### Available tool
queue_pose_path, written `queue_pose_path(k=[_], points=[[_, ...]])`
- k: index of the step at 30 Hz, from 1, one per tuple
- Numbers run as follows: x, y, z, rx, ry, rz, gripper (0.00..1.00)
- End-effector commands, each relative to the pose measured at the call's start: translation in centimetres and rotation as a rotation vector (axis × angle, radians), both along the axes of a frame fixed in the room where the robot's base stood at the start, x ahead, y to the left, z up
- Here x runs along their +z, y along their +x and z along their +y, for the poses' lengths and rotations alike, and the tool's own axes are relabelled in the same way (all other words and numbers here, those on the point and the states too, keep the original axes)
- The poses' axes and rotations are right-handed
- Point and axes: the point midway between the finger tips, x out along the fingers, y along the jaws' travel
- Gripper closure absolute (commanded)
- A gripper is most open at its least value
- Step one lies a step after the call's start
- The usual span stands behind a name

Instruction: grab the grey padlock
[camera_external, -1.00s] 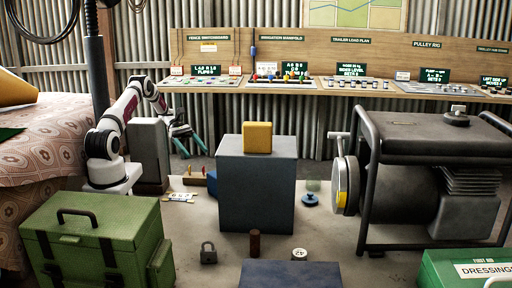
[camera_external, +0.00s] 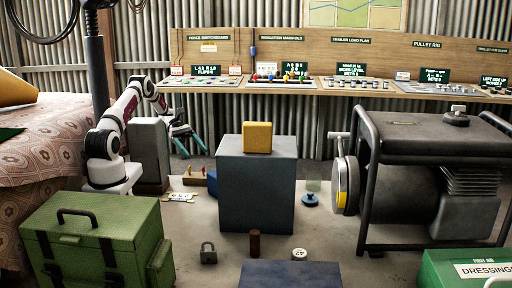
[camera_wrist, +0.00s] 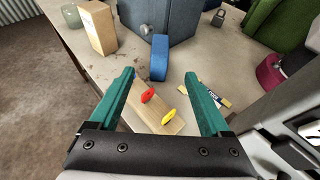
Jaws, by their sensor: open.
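The grey padlock (camera_external: 208,253) stands on the floor surface at the front, right of the green chest, with its shackle up. In the wrist view the padlock (camera_wrist: 218,18) is small, at the top right, between the grey-blue block and a green box. My gripper (camera_external: 187,145) hangs in the air at the left, behind and well above the padlock, apart from it. In the wrist view its two green fingers (camera_wrist: 164,90) are spread with nothing held between them. Below them lies a wooden board with coloured knobs.
A tall grey-blue block (camera_external: 256,190) with a yellow block (camera_external: 257,137) on top stands mid-scene. A green chest (camera_external: 95,240) is front left. A brown cylinder (camera_external: 255,242) and white round piece (camera_external: 299,254) stand right of the padlock. A generator (camera_external: 420,180) fills the right.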

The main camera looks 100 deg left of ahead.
Motion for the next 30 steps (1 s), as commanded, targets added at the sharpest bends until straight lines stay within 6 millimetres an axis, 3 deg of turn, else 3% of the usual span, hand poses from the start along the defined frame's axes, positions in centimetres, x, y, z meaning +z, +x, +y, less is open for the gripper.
queue_pose_path(k=[14, 16, 23, 26, 29, 30], points=[[0.0, 0.0, 0.0, 0.000, 0.000, 0.000, 0.19], [0.0, 0.0, 0.0, 0.000, 0.000, 0.000, 0.09], [0.0, 0.2, -0.2, -0.005, -0.002, -0.001, 0.09], [-0.1, 2.8, -3.7, -0.096, -0.026, -0.016, 0.09], [-0.1, 7.0, -13.3, -0.314, -0.076, -0.047, 0.09], [0.0, 7.7, -18.0, -0.416, -0.098, -0.060, 0.09]])
